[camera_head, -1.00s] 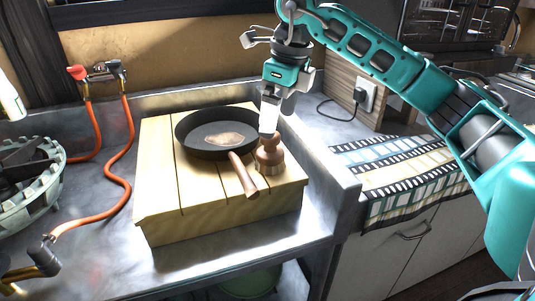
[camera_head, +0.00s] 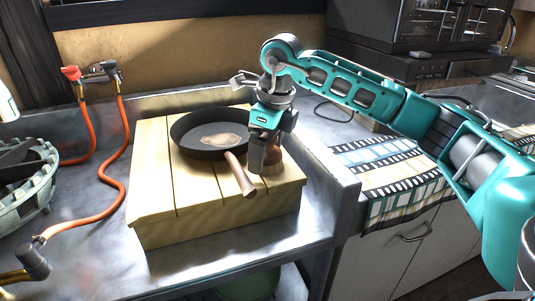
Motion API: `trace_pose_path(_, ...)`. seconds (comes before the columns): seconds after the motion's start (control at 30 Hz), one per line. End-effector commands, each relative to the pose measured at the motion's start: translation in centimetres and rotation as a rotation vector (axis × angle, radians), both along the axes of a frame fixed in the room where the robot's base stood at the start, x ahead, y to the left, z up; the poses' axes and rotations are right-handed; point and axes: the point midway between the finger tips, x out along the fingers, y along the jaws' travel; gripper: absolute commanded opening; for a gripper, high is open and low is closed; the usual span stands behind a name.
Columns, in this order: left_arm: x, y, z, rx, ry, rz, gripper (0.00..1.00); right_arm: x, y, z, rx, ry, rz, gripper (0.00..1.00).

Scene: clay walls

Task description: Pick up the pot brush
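The pot brush (camera_head: 274,168), a small round brown wooden one, stands on the wooden board (camera_head: 160,217) just right of the pan's handle. My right gripper (camera_head: 262,168) points down at the brush, and its fingers cover the brush's left part and most of its top. The fingers overlap the brush in this view. Whether they touch it, straddle it or are closed on it cannot be seen. My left gripper is not in view.
A black frying pan (camera_head: 205,140) lies on the board, its wooden handle (camera_head: 239,174) close to the gripper's left. Orange hoses (camera_head: 122,150) and a round grey-green burner (camera_head: 25,185) are at the left. A patterned cloth (camera_head: 395,172) covers the right counter.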

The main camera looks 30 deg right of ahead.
Motion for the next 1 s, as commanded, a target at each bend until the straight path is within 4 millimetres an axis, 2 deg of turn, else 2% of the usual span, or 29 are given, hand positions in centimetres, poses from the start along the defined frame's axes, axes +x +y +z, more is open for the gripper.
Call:
trace_pose_path(0.07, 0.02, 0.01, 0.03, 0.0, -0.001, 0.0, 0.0, 0.0, 0.0, 0.03, 0.0, 0.0, 0.0, 0.84)
trace_pose_path(0.6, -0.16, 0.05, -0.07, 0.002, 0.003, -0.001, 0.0, 0.0, -0.01, 0.07, 0.0, 0.0, 0.0, 0.32)
trace_pose_path(0.87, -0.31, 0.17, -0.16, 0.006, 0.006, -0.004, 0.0, 0.01, -0.02, 0.18, 0.0, -0.001, 0.0, 0.31)
trace_pose_path(1.0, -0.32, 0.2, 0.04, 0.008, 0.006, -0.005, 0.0, 0.05, -0.01, 0.95, 0.001, -0.003, 0.0, 0.31)
